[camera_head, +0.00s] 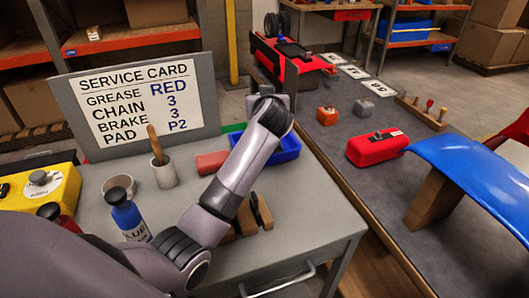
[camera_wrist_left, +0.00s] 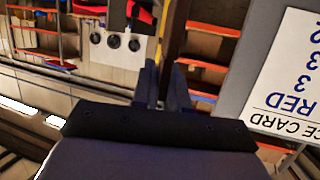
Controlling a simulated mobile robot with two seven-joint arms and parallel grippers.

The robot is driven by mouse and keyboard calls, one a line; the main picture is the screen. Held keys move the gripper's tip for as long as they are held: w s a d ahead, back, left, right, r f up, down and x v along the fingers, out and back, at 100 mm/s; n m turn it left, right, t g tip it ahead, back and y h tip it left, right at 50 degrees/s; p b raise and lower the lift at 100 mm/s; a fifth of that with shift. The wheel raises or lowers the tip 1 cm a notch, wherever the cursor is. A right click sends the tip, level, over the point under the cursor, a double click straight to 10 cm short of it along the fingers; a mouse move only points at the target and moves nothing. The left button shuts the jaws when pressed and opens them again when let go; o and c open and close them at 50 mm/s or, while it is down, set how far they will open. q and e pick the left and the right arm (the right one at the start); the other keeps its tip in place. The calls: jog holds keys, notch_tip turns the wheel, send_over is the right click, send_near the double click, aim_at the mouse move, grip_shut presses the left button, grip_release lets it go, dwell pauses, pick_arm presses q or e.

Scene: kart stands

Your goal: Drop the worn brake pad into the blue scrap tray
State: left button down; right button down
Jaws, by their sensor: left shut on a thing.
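The blue scrap tray (camera_head: 287,148) sits at the far right corner of the grey table, partly hidden by my left arm. My left arm reaches across the table, its wrist end above and beside the tray's left part. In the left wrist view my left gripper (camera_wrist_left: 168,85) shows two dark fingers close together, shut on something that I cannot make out. Several brown blocks with dark faces, perhaps brake pads (camera_head: 264,211), stand near the table's front right. I cannot tell which pad is the worn one. My right gripper is not in view.
A cup with a wooden handle (camera_head: 164,171), a blue bottle (camera_head: 127,217), a mug (camera_head: 119,187) and a reddish block (camera_head: 211,162) stand left of my forearm. A dark bench (camera_head: 370,190) lies right of the table.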

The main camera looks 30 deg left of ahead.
pick_arm(q)
notch_tip(320, 180, down, 4)
jog(key=shift+r+b, duration=0.2)
jog(key=shift+b, duration=0.9)
jog(key=c, duration=1.1)
grip_release()
jog(key=shift+v, duration=3.55)
